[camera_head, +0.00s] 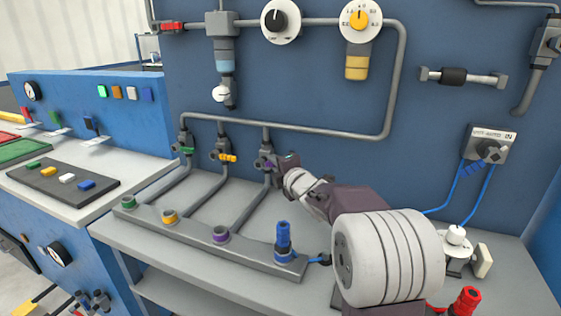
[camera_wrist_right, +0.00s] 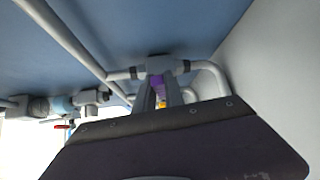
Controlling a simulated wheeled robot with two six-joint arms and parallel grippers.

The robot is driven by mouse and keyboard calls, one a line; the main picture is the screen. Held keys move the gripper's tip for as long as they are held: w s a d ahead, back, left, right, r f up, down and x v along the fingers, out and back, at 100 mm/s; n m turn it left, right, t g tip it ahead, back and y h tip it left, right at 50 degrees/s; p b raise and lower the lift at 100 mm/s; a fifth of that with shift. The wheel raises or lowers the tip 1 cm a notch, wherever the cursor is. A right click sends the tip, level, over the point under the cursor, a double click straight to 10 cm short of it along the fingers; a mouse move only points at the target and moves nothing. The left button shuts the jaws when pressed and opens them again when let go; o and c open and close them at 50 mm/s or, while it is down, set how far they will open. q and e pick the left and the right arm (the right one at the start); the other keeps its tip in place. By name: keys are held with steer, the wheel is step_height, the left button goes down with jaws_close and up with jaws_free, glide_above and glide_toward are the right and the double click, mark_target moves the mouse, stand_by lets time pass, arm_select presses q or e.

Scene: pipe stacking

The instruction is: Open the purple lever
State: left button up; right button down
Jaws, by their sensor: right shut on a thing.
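The purple lever (camera_head: 269,164) is on a grey valve at the lower end of the third branch of the wall pipe, right of the yellow lever. It is small and partly hidden by my right gripper (camera_head: 284,161) in the head view. In the right wrist view the purple lever (camera_wrist_right: 158,84) shows between the two grey fingers. My right gripper is shut on it, with the arm coming in from the lower right. I cannot tell how far the lever is turned. My left gripper is not in view.
The green lever (camera_head: 184,150) and yellow lever (camera_head: 228,158) sit on valves to the left. A grey rack (camera_head: 190,238) with coloured rings and a blue fitting (camera_head: 283,240) lies on the bench below. A red fitting (camera_head: 466,300) is at the lower right.

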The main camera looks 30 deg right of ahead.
steer(key=r+n+g+p, duration=0.1)
steer(key=p, duration=0.2)
steer(key=r+n+g+p, duration=0.1)
steer(key=p, duration=0.2)
steer(key=w+n+g+h+p, duration=0.1)
steer(key=p, duration=0.2)
steer(key=shift+a+r+g, duration=0.35)
steer(key=shift+r+g, duration=0.05)
steer(key=shift+a+r+g+p, duration=0.1)
steer(key=shift+g+p, duration=0.3)
steer(key=shift+p, duration=0.3)
steer(key=r+n+g+h+p, duration=0.1)
steer(key=p, duration=0.4)
steer(key=w+a+r+n+g+h+p, duration=0.1)
steer(key=p, duration=0.4)
steer(key=shift+w+a+g, duration=0.1)
steer(key=shift+w+g, duration=0.05)
steer(key=shift+g, duration=0.25)
steer(key=n+g+h+p, duration=0.1)
steer(key=p, duration=0.3)
steer(key=w+a+n+g+h+p, duration=0.1)
steer(key=p, duration=0.4)
steer(key=shift+w+f+g, duration=0.1)
steer(key=shift+w+g, duration=0.05)
steer(key=shift+g, duration=0.15)
steer(key=shift+w+a+f+n+g+p, duration=0.2)
steer(key=shift+f+n+g+p, duration=0.1)
steer(key=shift+p, duration=0.85)
steer(key=shift+h, duration=0.3)
